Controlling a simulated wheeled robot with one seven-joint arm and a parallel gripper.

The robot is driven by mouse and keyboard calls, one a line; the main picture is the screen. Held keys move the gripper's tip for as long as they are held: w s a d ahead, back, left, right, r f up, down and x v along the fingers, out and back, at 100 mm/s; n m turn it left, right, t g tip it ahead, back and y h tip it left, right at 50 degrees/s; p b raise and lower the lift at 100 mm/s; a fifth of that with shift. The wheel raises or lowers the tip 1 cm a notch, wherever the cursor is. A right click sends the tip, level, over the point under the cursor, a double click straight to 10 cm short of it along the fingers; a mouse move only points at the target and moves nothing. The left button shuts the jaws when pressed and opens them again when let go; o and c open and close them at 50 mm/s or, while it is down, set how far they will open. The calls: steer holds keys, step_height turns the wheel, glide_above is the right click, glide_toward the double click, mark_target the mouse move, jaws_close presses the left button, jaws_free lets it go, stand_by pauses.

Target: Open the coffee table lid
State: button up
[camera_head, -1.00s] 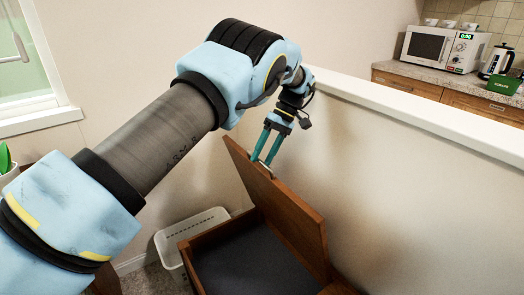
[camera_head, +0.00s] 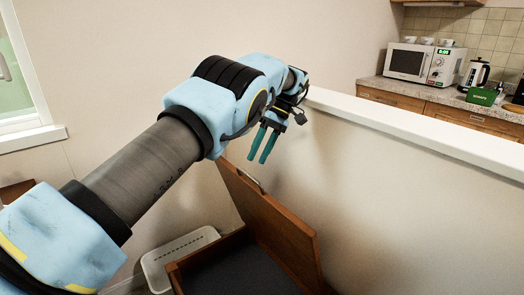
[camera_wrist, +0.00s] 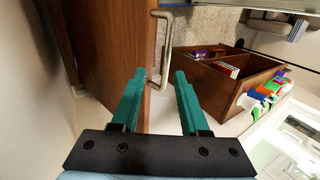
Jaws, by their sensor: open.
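The wooden coffee table lid (camera_head: 268,222) stands raised and tilted up in the head view, with the dark inside (camera_head: 240,272) of the table showing below it. A metal handle (camera_head: 250,178) sits at the lid's upper edge. My gripper (camera_head: 262,160) is just above that edge, open and empty, apart from the handle. In the wrist view the lid (camera_wrist: 108,45) fills the left, and the handle (camera_wrist: 165,50) lies beyond the teal fingertips of my gripper (camera_wrist: 159,80).
A white basket (camera_head: 180,255) stands left of the table. A low wall with a white ledge (camera_head: 420,130) runs along the right, with a microwave (camera_head: 425,63) on the counter beyond. The wrist view shows a wooden box-like unit (camera_wrist: 210,85) holding several items.

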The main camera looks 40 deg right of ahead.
steer(key=shift+v, duration=1.05)
